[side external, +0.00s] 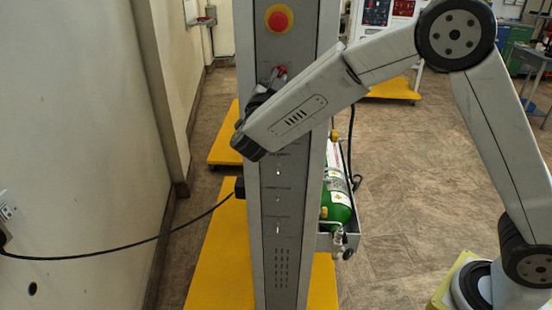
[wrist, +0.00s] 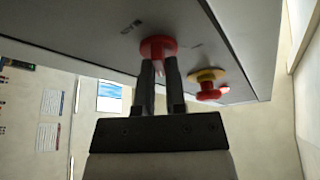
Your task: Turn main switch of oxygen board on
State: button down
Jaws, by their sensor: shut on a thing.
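The grey oxygen board (side external: 265,215) stands upright as a tall panel. The red main switch (wrist: 158,47) is on its face in the wrist view, and a bit of its red shows in the side view (side external: 280,70). My gripper (wrist: 159,66) has its two dark fingers shut on this switch, one on each side. In the side view my gripper (side external: 262,88) reaches the panel front, and my wrist hides most of the switch. The switch's exact angle cannot be told.
A red emergency button (side external: 279,18) on a yellow disc sits just above the switch, close to my gripper. Small indicators and slots lie lower on the panel. A black cable (side external: 120,248) runs left to the wall. A green cylinder (side external: 337,205) stands behind the panel.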

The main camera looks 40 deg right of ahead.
jog(key=shift+m+g, duration=0.7)
jog(key=shift+m, duration=0.8)
jog(key=c, duration=0.7)
grip_release()
jog(key=shift+a, duration=0.15)
jog(key=v, duration=0.7)
jog(key=shift+s+a, duration=0.15)
jog(key=shift+a, duration=0.15)
jog(key=shift+d+f, duration=0.1)
